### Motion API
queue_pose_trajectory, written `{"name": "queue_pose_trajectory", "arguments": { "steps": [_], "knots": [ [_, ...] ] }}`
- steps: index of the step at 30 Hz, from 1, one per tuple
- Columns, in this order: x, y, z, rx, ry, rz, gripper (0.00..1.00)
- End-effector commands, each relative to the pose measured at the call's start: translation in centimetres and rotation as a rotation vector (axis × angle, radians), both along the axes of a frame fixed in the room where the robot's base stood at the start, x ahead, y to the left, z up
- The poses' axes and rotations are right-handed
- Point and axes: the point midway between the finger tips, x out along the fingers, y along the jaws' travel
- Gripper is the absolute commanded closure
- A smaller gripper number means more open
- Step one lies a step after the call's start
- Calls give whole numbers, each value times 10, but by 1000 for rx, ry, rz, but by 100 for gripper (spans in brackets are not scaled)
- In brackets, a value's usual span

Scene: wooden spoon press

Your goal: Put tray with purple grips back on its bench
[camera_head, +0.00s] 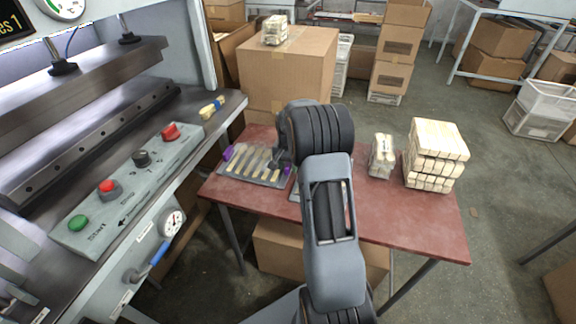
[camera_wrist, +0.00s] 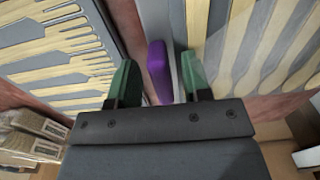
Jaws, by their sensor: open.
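The tray with purple grips (camera_head: 250,178) lies on the red bench at its left end, with several pale wooden spoons in it. One purple grip shows at its left end and one at its right end, beside my gripper. In the wrist view a purple grip (camera_wrist: 158,72) stands between the two green fingertips of my gripper (camera_wrist: 155,85). The jaws are open, one finger on each side of the grip, with gaps visible. My arm hides part of the bench and a second tray.
The red bench (camera_head: 390,215) holds a small spoon bundle (camera_head: 382,155) and a larger stack of bundles (camera_head: 436,155) on the right. The press with its button panel (camera_head: 125,185) stands close on the left. A large cardboard box (camera_head: 290,65) stands behind the bench.

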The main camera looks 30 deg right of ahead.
Motion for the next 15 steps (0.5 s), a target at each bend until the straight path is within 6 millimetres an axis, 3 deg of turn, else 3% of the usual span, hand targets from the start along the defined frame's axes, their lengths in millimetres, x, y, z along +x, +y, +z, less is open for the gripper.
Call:
{"name": "queue_pose_trajectory", "arguments": {
  "steps": [5, 15],
  "knots": [
    [0, 0, 9, 0, -1, 0, 56],
    [0, 0, 73, -2, -4, 0, 56]
  ]
}}
